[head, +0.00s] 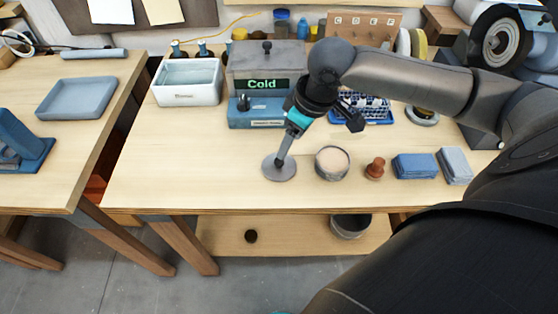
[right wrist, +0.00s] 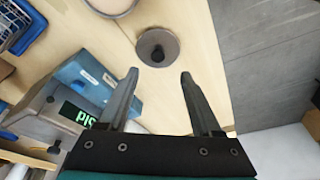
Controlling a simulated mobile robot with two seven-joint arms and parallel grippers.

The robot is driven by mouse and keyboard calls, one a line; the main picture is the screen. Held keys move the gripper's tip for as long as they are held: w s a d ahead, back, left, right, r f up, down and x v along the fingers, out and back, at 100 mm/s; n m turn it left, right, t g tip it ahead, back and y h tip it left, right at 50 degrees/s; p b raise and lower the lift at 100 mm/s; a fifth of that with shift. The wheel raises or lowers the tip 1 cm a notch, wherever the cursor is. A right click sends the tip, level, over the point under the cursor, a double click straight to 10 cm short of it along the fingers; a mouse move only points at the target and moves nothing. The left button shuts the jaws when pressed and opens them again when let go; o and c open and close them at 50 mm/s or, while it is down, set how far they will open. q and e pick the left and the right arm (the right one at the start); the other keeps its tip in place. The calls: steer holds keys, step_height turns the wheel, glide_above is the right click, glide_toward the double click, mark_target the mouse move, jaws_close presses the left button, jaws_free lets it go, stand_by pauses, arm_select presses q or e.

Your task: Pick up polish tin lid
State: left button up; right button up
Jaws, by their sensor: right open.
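The polish tin lid (head: 279,168) is a flat grey disc with a dark knob, lying near the table's front edge. In the right wrist view the lid (right wrist: 170,40) lies ahead, its knob roughly in line with the gap between my fingers. My right gripper (head: 284,156) is above the lid, pointing down. In the right wrist view its fingers (right wrist: 161,75) are apart with nothing between them. In the head view the gripper partly hides the lid's knob. The open polish tin (head: 332,163), with pale contents, stands just right of the lid. My left gripper is not in view.
A brown knobbed piece (head: 375,168), a blue block (head: 414,166) and a grey-blue block (head: 454,165) stand right of the tin. Behind are a machine reading "Cold" (head: 264,84) and a white tub (head: 187,82). The tabletop left of the lid is clear.

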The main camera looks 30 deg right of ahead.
mark_target(279, 161)
steer(key=x, duration=0.3)
steer(key=b+x, duration=0.1)
steer(key=x, duration=0.2)
steer(key=b+x, duration=0.1)
steer(key=x, duration=0.2)
steer(key=shift+w+f, duration=0.2)
steer(key=shift+w, duration=0.15)
jaws_close()
